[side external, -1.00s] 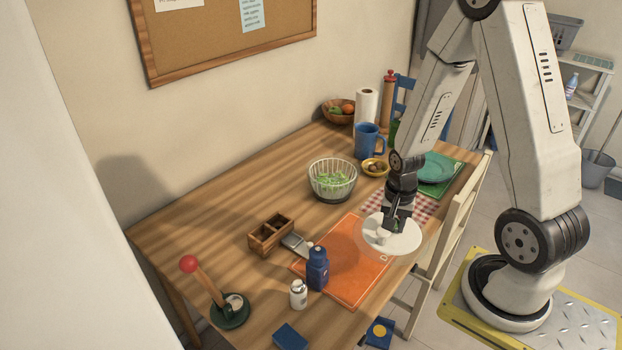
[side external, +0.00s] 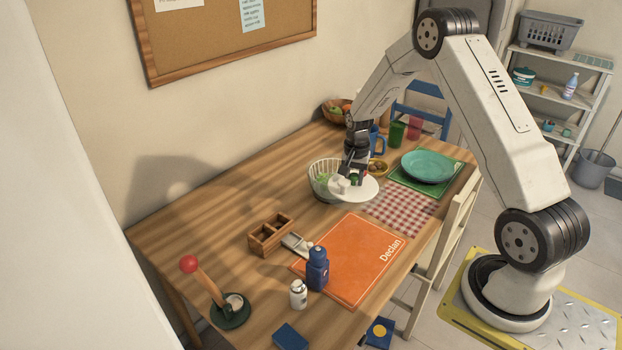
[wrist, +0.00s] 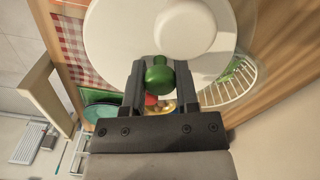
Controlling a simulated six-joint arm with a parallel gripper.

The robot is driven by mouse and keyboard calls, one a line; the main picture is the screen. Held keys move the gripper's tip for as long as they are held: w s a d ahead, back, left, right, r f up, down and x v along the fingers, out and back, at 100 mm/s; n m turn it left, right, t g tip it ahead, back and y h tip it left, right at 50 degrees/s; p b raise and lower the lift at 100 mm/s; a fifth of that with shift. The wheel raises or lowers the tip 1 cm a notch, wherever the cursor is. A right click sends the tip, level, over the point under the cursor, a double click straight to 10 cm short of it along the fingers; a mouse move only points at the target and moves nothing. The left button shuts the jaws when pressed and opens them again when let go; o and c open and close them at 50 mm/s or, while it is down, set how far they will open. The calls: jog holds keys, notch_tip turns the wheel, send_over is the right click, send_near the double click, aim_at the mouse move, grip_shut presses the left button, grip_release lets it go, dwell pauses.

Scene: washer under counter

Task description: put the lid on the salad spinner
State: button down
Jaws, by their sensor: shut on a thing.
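The white round lid (side external: 365,190) hangs from my gripper (side external: 354,176), roughly level. My gripper is shut on a small green knob (wrist: 159,76) on the lid, seen between the fingers in the wrist view. The salad spinner (side external: 322,182) is a pale slatted basket with green leaves inside, upright on the table. In the side view the lid covers the basket's right part, its centre to the right of the basket's. In the wrist view the spinner (wrist: 243,84) shows past the lid's right edge. The gap in height between lid and rim is hard to tell.
A blue mug (side external: 377,139) and a small yellow bowl (side external: 378,167) stand close behind the gripper. A teal plate (side external: 428,166) lies to the right. The orange mat (side external: 350,258) in front is mostly clear. A blue bottle (side external: 317,268) stands at its left edge.

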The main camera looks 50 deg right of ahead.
jog(key=w+d+r, duration=0.1)
jog(key=w+d, duration=0.7)
jog(key=w, duration=0.4)
jog(key=shift+w+r, duration=0.3)
jog(key=shift+r, duration=0.1)
jog(key=shift+f, duration=0.2)
jog(key=shift+a+f, duration=0.1)
jog(key=shift+f, duration=0.95)
jog(key=shift+f, duration=1.05)
dwell(2.9)
grip_release()
jog(key=shift+r, duration=0.55)
